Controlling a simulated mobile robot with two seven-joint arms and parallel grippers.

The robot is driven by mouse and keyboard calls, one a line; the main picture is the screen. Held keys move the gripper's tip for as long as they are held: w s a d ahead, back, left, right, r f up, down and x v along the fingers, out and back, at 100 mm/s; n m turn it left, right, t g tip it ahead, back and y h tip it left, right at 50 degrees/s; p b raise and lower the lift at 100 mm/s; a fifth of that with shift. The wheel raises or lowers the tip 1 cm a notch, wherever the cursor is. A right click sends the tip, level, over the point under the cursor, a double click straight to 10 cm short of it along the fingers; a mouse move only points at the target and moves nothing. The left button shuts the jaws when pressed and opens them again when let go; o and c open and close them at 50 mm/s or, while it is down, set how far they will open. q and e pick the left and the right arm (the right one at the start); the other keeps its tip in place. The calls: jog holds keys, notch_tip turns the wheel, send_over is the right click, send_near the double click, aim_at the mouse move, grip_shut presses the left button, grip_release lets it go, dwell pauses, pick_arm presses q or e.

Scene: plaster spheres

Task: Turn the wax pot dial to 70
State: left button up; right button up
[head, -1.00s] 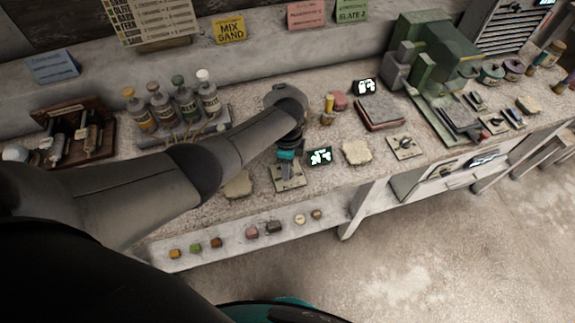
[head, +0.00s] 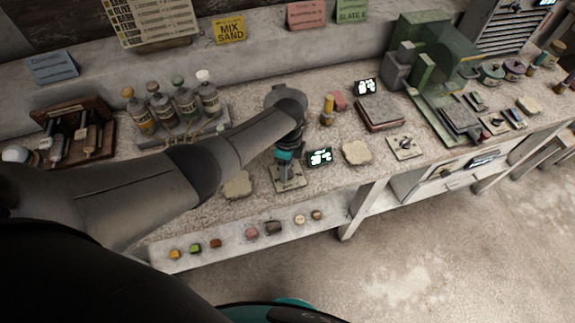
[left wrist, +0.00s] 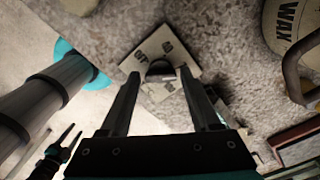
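The dial plate (head: 290,186) lies on the bench near its front edge, under my left gripper (head: 286,174). In the left wrist view the pale plate (left wrist: 183,57) carries dark printed marks, and a grey dial knob (left wrist: 160,70) stands on it. My left gripper (left wrist: 160,76) has its fingertips on either side of the knob, with gaps showing; it looks open. The pot marked WAX (left wrist: 285,22) is at the upper right there; my arm seems to hide it in the head view. My right gripper (left wrist: 71,138) shows small at the lower left, its fingers apart.
A small lit display (head: 320,157) stands right of the plate; its digits are unreadable. Rough tan slabs (head: 357,152) lie nearby. Another dial plate (head: 405,146) is farther right. Bottles (head: 187,98) stand behind my arm. Several small blocks sit on the front shelf (head: 335,215).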

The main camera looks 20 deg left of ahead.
pick_arm(q)
jog(key=shift+o, duration=1)
jog(key=shift+r, duration=0.15)
jog(key=shift+r, duration=0.25)
notch_tip(320, 180, up, 14)
jog(key=p, duration=0.3)
jog(key=shift+r+p, duration=0.25)
jog(key=shift+p, duration=0.15)
